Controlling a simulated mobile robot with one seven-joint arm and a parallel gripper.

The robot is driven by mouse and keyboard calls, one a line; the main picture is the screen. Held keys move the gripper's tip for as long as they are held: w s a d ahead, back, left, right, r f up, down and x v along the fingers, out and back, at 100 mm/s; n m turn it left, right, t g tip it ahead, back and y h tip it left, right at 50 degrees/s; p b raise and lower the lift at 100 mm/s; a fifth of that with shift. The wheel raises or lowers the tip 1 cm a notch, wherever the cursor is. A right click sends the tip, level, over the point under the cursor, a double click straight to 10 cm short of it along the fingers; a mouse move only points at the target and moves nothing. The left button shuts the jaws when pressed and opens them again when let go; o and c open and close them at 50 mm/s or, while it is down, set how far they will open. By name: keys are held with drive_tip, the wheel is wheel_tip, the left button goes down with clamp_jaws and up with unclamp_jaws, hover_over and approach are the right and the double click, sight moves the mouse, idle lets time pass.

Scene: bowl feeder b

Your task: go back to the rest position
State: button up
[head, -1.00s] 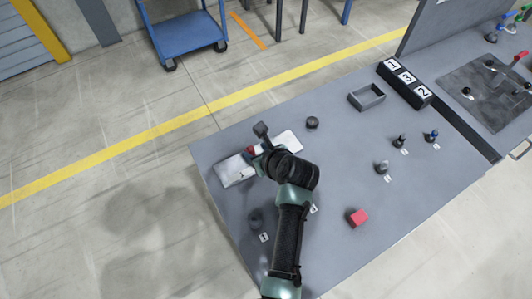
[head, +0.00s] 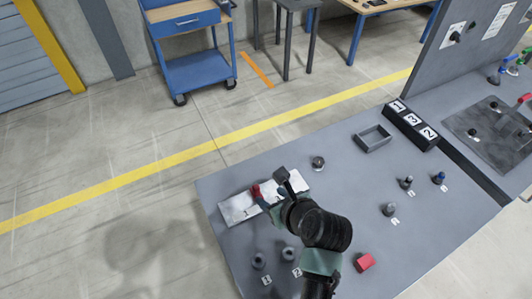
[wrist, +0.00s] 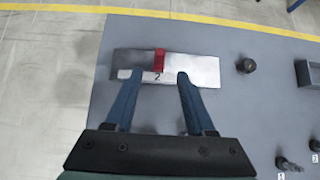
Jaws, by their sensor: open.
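My gripper (wrist: 156,84) is open and empty in the wrist view, its two blue fingers wide apart. A small red block (wrist: 160,58) stands out on the plate, beyond and between the fingertips. In the head view my gripper (head: 278,190) is over the left part of the grey table (head: 345,205), close to the plate (head: 236,209) and the red block (head: 256,190). The arm hides part of the table there.
A dark round knob (head: 318,163) and an open grey box (head: 373,138) stand farther back, beside a black block numbered 1, 3, 2 (head: 411,126). Several small pegs stand on the right. A panel (head: 470,50) rises behind.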

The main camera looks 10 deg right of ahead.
drive_tip(key=w+a+r+n+t+h, duration=0.1)
drive_tip(key=w+r+n+t, duration=0.15)
drive_tip(key=r+n, duration=0.6)
drive_tip(key=w+a+r+n+t+h, duration=0.1)
drive_tip(key=w+r+n+t, duration=0.2)
drive_tip(key=r, duration=1.1)
drive_tip(key=w+a+r+n+t, duration=0.15)
drive_tip(key=r+n+t, duration=0.35)
drive_tip(key=r, duration=0.7)
drive_tip(key=s+a+r+n+t, duration=0.1)
drive_tip(key=s+r+n+t, duration=0.1)
drive_tip(key=s+r+n, duration=0.3)
drive_tip(key=s+a+r+n+t, duration=0.1)
drive_tip(key=s+r+n+t, duration=0.2)
drive_tip(key=r, duration=0.9)
drive_tip(key=s+a+r+n+t+b, duration=0.1)
drive_tip(key=s+a+r+n+t, duration=0.1)
drive_tip(key=s+r+n, duration=0.5)
drive_tip(key=shift+r+n+t+h, duration=0.45)
drive_tip(key=shift+r+t, duration=0.2)
drive_tip(key=shift+r, duration=0.1)
drive_tip(key=shift+s+d, duration=0.1)
drive_tip(key=shift+s, duration=0.1)
